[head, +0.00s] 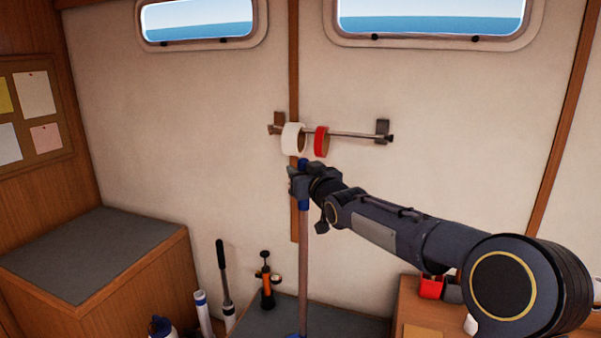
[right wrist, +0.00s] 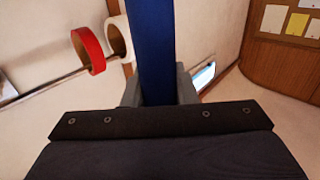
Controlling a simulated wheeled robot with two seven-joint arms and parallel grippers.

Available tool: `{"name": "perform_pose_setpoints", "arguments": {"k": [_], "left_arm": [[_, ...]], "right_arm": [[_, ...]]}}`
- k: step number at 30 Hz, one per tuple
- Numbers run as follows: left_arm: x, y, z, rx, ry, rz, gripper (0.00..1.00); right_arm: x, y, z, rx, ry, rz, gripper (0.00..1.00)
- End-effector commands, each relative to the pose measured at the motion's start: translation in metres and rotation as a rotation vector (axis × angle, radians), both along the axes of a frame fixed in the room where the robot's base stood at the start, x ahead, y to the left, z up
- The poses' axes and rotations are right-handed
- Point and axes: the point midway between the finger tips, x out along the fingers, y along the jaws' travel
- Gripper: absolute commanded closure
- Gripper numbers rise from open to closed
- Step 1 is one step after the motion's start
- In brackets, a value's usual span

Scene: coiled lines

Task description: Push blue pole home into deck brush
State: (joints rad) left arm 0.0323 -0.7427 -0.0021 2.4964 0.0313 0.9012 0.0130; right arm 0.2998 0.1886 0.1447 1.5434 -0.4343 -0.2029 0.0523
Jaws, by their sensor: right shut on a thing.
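My right gripper (head: 301,182) is shut on the blue grip near the top of the pole. In the right wrist view the blue grip (right wrist: 152,45) runs between the two grey fingers. A small blue part (head: 297,336) shows at the pole's foot, at the bottom edge of the head view. The deck brush cannot be made out, so I cannot tell how the pole's lower end sits. My left gripper is not in view.
A wall rail (head: 352,134) behind the gripper carries a white tape roll (head: 292,138) and a red one (head: 321,141). An orange-and-black pump (head: 266,285) and a black-handled tool (head: 223,275) stand left of the pole. A grey-topped cabinet (head: 85,250) is at left.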

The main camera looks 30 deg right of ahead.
Motion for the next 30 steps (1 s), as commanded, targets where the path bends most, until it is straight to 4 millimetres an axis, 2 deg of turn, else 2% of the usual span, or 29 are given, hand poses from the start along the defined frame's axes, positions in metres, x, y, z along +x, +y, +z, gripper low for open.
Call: {"name": "perform_pose_setpoints", "arguments": {"k": [30], "left_arm": [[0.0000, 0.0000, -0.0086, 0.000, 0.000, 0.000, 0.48]], "right_arm": [[-0.0004, 0.0000, -0.0045, 0.000, -0.002, 0.000, 1.00]]}}
